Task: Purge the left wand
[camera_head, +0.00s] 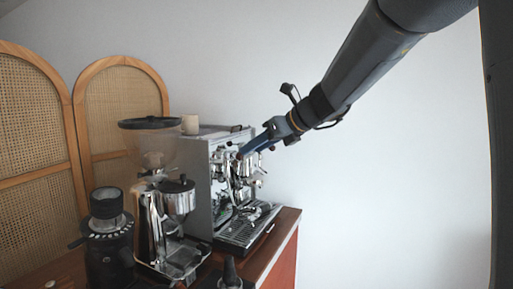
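The silver espresso machine (205,170) stands on the wooden cart, with its front facing right. Its left wand is too small and cluttered among the metal parts on the front to pick out for sure. My gripper (243,154) reaches in from the upper right, with its blue fingers pointing down and left at the upper front of the machine. The fingertips overlap the near upper front of the machine; I cannot tell whether they touch a knob there. Whether the fingers are apart or closed is too small to tell. The drip tray (247,228) lies below the gripper.
A coffee grinder (151,125) with a wide hopper stands left of the machine. A black grinder-like device (107,228) is at the front left. A dark handle (230,272) stands at the cart's front edge. A cup (190,124) sits on the machine. Room right of the cart is clear.

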